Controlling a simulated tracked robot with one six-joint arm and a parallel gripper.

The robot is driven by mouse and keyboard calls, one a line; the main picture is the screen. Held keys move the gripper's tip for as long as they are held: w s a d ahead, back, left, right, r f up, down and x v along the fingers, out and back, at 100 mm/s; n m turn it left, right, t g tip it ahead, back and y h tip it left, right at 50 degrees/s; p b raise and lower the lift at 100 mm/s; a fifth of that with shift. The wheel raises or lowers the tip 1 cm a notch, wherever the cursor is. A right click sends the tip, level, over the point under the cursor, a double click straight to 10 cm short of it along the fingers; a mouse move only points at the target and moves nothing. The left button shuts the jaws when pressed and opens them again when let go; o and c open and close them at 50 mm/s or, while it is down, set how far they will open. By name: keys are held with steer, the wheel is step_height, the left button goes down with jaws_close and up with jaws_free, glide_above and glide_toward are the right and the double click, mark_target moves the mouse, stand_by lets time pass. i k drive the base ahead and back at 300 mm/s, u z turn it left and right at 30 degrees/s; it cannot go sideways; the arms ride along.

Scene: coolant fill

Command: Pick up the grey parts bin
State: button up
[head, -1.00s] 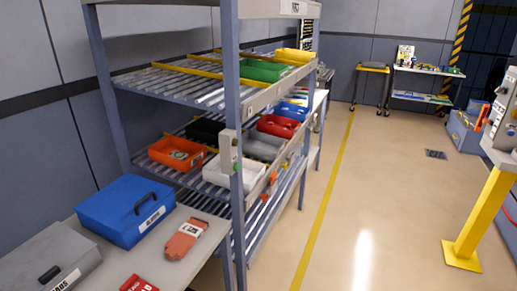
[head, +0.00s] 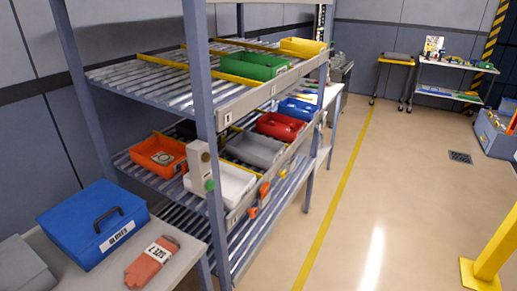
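The grey parts bin (head: 256,149) sits on the middle level of the roller rack, between a white bin (head: 233,186) nearer me and a red bin (head: 281,126) farther along. Its open top and front side show, and it looks empty. The rack's front rail hides its lower edge. My gripper is not in view.
The rack (head: 203,95) has an upright post close to me. An orange bin (head: 159,154) stands behind the white bin. Green (head: 254,66) and yellow (head: 302,47) bins are above. A table with a blue box (head: 93,222) is at lower left. Floor (head: 400,170) right of the rack is clear.

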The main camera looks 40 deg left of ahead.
mark_target(261, 152)
steer(key=z, duration=0.05)
steer(key=i, duration=2.75)
steer(key=u, duration=2.4)
